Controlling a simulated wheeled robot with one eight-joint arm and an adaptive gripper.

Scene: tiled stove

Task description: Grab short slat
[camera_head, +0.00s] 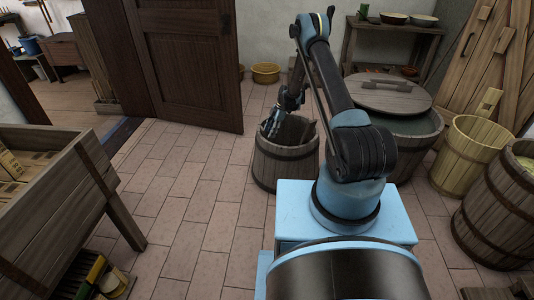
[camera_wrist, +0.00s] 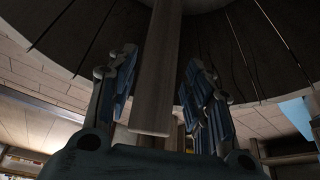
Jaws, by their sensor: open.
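My gripper (camera_head: 272,125) hangs over the left side of a wooden stave bucket (camera_head: 284,167) on the tiled floor. In the wrist view my gripper (camera_wrist: 160,65) is open, with one finger on each side of a plain wooden slat (camera_wrist: 153,95). The slat's near end shows between the fingers, and its far part runs toward the bucket's dark staves. Gaps show on both sides, so the fingers look apart from it. I cannot tell whether it is the short one. In the head view, dark pieces (camera_head: 309,132) stick up at the bucket's right side; their shape is unclear.
A large tub with a round wooden lid (camera_head: 388,95) stands right of the bucket. A yellowish bucket (camera_head: 468,155) and a barrel (camera_head: 492,215) are farther right. A wooden bin (camera_head: 70,185) stands at left. The tiled floor between is clear.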

